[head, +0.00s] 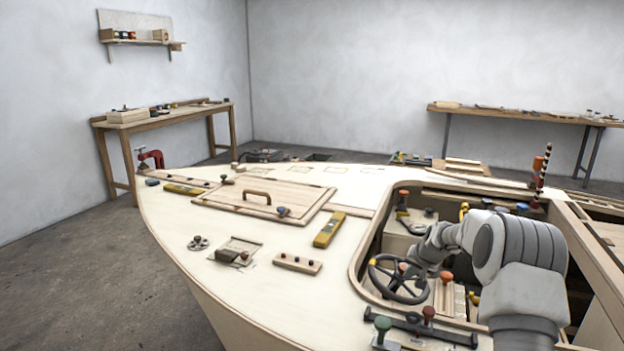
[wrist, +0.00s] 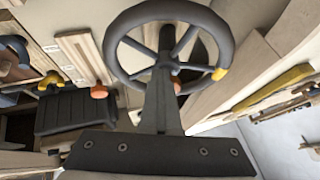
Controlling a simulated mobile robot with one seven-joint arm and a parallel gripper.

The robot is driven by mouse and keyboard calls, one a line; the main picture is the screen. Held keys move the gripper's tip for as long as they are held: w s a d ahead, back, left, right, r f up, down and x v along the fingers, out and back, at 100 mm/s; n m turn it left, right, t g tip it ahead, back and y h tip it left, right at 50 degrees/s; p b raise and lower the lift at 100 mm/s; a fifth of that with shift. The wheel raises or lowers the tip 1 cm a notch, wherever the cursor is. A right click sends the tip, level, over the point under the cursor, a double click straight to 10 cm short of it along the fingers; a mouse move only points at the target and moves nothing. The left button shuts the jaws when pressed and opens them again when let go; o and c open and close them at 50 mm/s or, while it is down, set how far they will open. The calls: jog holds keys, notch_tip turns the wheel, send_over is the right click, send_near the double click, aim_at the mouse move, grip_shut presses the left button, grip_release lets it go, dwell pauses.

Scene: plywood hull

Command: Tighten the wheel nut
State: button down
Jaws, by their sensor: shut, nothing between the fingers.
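A dark steering wheel (head: 374,277) with several spokes and a yellow mark on its rim stands in the cockpit opening. It fills the upper middle of the wrist view (wrist: 170,11). My gripper (wrist: 164,66) is shut and empty, and its fingertips overlap the wheel's hub in the wrist view. I cannot tell whether they touch it. The wheel nut cannot be made out clearly; the fingers cover the hub's middle. In the head view my arm reaches in from the right, and its end is by the wheel's right side.
An orange knob (wrist: 98,91) sits by a dark box (wrist: 75,113) left of the wheel. A dark bar (head: 420,327) with knobs crosses the near cockpit edge. A yellow level (head: 329,229) and a wooden hatch (head: 232,197) lie on the deck.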

jog(key=shift+w+a+r, duration=0.1)
jog(key=shift+a+r, duration=0.05)
jog(key=shift+a, duration=0.1)
jog(key=shift+w+a+r, duration=0.15)
jog(key=shift+a, duration=0.35)
jog(key=shift+w+a, duration=0.1)
jog(key=shift+a, duration=0.05)
jog(key=shift+w+a+r, duration=0.15)
jog(key=shift+w, duration=0.05)
jog(key=shift+s, duration=0.1)
jog(key=shift+s+a, duration=0.2)
jog(key=shift+a, duration=0.05)
notch_tip(320, 180, up, 6)
jog(key=d+p, duration=0.1)
jog(key=p, duration=0.1)
jog(key=shift+s+d, duration=0.35)
jog(key=shift+s, duration=0.05)
